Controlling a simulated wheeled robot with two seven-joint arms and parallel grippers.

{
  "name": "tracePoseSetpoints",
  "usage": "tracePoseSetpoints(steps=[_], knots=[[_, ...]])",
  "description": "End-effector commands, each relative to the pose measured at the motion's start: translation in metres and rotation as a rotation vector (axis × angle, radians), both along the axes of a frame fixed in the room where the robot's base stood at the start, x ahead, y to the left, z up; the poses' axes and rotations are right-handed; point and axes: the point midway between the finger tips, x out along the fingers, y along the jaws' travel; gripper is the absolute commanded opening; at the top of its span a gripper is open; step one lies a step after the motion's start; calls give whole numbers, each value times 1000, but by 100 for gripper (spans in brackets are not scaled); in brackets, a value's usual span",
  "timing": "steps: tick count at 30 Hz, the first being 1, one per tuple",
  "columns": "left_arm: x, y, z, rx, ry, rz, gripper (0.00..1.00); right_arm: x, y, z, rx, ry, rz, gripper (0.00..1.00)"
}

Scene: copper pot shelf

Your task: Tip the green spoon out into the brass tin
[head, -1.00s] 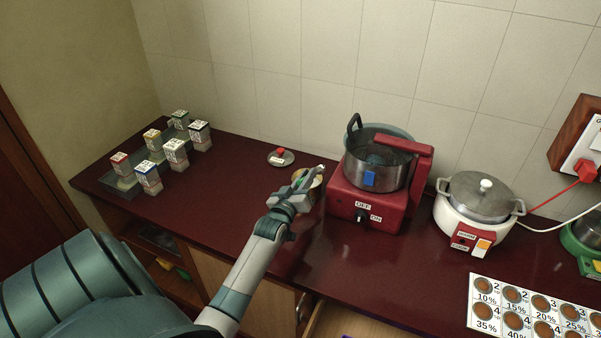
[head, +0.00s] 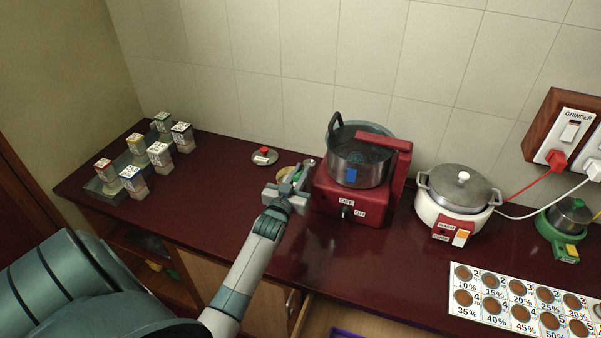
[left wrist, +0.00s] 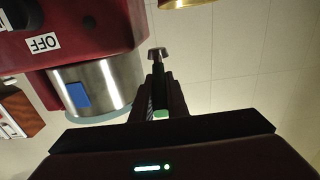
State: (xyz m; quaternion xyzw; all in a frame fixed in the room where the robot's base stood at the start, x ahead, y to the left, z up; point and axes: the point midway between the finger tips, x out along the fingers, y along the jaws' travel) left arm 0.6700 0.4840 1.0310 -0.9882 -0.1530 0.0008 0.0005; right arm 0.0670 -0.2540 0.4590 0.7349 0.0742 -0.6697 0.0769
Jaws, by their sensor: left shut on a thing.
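My left gripper (head: 293,184) is shut on the green spoon (head: 308,164), above the counter just left of the red stove. In the left wrist view, which is upside down, a green bit of the handle (left wrist: 162,114) shows between the fingers and the small metal bowl (left wrist: 157,53) sticks out beyond them. The brass tin (head: 283,174) is partly hidden behind the gripper in the head view. Only its edge shows at the top of the left wrist view (left wrist: 185,3). I cannot tell what the spoon or tin holds. My right gripper is not in view.
The red stove (head: 335,197) with a steel pot (head: 350,174) stands close on the right. A white cooker (head: 440,208) is further right. A small dish (head: 258,160) with a red item lies behind left. Several labelled boxes stand in a tray (head: 94,186) at far left.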

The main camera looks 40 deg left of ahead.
Motion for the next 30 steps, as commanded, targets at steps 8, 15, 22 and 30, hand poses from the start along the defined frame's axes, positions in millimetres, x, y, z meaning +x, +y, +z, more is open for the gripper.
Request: tracePoseSetpoints(steps=[8, 15, 22, 30], knots=[[0, 0, 18, -1, -1, 0, 0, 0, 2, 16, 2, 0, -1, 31], [0, 1, 34, 0, -3, 0, 0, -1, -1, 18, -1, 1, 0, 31], [0, 0, 53, 1, -2, 0, 0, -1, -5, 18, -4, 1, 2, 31], [0, 0, 61, -1, -1, 0, 0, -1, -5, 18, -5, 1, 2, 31]])
